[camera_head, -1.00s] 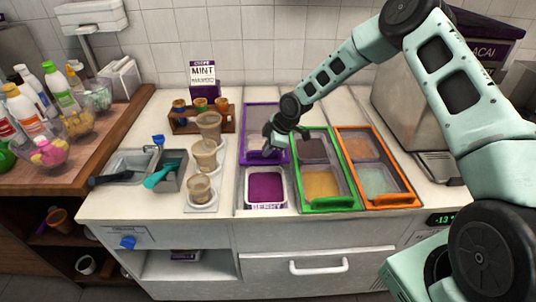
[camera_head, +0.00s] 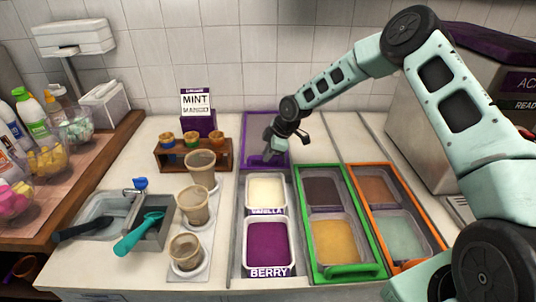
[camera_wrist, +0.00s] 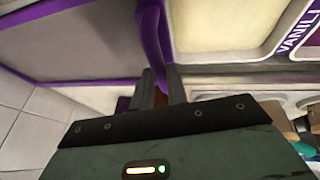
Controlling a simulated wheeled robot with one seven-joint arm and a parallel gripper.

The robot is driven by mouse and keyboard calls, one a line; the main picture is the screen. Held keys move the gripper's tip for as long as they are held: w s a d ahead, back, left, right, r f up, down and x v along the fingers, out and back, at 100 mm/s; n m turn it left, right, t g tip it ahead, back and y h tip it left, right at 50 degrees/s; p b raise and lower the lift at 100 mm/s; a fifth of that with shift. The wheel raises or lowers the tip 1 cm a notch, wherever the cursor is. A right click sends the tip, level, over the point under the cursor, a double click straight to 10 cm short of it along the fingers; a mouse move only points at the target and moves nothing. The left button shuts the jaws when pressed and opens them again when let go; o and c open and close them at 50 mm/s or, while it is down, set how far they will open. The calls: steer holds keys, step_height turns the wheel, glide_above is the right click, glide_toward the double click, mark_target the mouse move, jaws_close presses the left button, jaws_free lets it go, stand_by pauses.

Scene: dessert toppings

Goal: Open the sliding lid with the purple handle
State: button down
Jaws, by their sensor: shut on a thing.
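The purple-framed sliding lid (camera_head: 260,122) is pushed to the back of its bay in the head view. Its purple handle (camera_wrist: 150,35) shows in the wrist view, running down between my fingers. My gripper (camera_head: 268,156) is shut on the handle at the lid's front edge; the wrist view shows the two fingers (camera_wrist: 158,86) around it. In front of the lid, the white vanilla tub (camera_head: 266,192) and the purple berry tub (camera_head: 266,243) are both uncovered.
A green-framed lid (camera_head: 345,272) and an orange-framed lid (camera_head: 405,262) cover the bays to the right. Several cups (camera_head: 193,205) stand left of the tubs. A wooden rack (camera_head: 168,160) and a mint sign (camera_head: 196,103) stand behind them.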

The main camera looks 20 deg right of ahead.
steer(key=c, duration=1.4)
jaws_free()
steer(key=shift+r, duration=0.1)
steer(key=b+v, duration=0.3)
steer(key=v, duration=1.4)
steer(key=shift+s+d+r, duration=0.1)
